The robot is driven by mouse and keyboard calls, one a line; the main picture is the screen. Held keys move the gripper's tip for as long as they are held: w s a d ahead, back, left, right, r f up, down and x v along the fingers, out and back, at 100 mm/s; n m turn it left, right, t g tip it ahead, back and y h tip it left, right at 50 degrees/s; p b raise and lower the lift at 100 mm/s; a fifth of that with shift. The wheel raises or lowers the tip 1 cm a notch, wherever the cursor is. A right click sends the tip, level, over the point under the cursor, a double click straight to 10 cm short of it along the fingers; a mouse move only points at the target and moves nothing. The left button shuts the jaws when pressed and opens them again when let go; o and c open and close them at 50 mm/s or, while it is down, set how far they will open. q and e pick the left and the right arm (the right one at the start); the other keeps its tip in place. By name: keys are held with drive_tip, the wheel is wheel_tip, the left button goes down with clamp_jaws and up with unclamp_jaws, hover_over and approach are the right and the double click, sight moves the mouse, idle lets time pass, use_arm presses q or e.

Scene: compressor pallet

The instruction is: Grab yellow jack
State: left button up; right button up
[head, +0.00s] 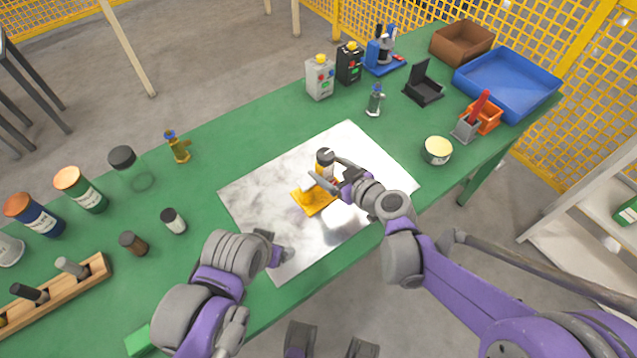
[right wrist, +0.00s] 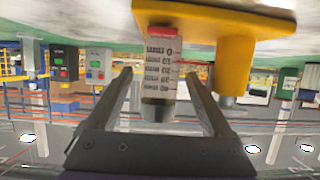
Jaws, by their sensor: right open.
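The yellow jack (head: 311,201) stands on the shiny metal sheet (head: 270,222), its yellow base flat on it. In the right wrist view, which is upside down, the yellow base (right wrist: 215,22) carries a scaled cylinder (right wrist: 160,75) with a red ring and dark cap, and a shorter yellow post. My right gripper (head: 327,182) is open at the jack. In the wrist view its two fingers (right wrist: 160,95) lie either side of the scaled cylinder, with gaps visible. My left gripper (head: 275,250) hangs by the sheet's front edge; its finger gap is unclear.
The green table (head: 235,125) holds jars and a wooden rack (head: 62,285) at left. Two control boxes (head: 319,77), a small grey bottle (head: 375,100), a tin (head: 437,150) and a blue tray (head: 507,82) stand behind and right. The sheet around the jack is clear.

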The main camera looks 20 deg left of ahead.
clamp_jaws()
idle(0.4)
idle(1.0)
